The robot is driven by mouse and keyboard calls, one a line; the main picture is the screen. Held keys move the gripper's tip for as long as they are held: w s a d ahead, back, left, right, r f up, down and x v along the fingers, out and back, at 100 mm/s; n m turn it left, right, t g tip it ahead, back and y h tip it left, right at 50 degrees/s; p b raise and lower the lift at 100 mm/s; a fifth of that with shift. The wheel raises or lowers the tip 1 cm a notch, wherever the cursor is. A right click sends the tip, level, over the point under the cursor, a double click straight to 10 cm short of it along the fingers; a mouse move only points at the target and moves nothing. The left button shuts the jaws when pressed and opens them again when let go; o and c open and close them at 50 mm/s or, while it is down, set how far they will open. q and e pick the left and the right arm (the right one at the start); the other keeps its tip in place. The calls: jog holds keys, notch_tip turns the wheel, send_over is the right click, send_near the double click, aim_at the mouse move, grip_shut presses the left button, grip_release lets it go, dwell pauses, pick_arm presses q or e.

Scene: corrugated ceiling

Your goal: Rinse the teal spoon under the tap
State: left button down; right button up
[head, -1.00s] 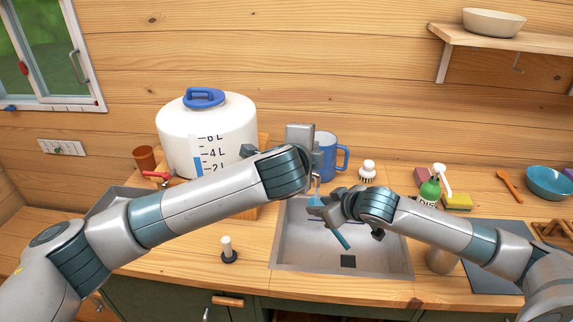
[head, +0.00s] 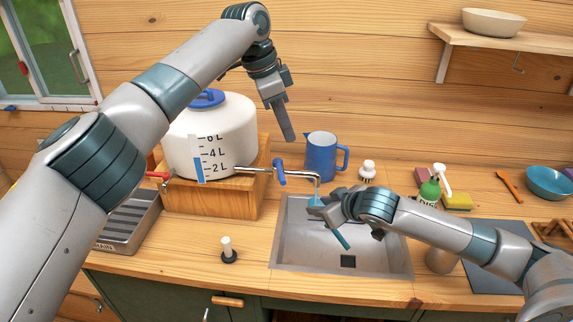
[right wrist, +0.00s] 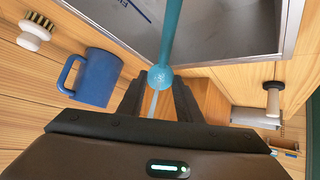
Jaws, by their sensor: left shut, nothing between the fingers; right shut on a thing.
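The teal spoon (head: 341,238) is held by my right gripper (head: 328,213) over the sink (head: 290,250), its lower part slanting down. In the right wrist view the spoon (right wrist: 170,35) has a speckled rounded end between the shut fingers (right wrist: 159,88). The tap (head: 300,176) is a bent metal pipe with a blue handle (head: 279,173), coming from a white water tank (head: 212,125). A pale blue streak, apparently water, shows below its spout beside my right gripper. My left gripper (head: 287,130) is shut and empty, raised above and clear of the tap.
A blue jug (head: 321,157) and a scrub brush (head: 367,171) stand behind the sink. A green soap bottle (head: 430,190) and a sponge (head: 458,201) are at its right. An upright stopper-like object (head: 228,250) stands on the counter left of the sink.

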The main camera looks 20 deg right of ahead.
aim_at(280, 172)
pick_arm(q)
jog(key=shift+s+r+g, duration=0.3)
jog(key=shift+s+r, duration=0.05)
jog(key=shift+s, duration=0.05)
jog(key=shift+f, duration=0.1)
jog(key=w+x, duration=0.1)
jog(key=x, duration=0.9)
pick_arm(e)
jog(key=shift+a, duration=0.1)
pick_arm(q)
jog(key=a, duration=0.3)
jog(key=shift+a+f, duration=0.3)
jog(key=shift+a, duration=0.1)
dwell(0.4)
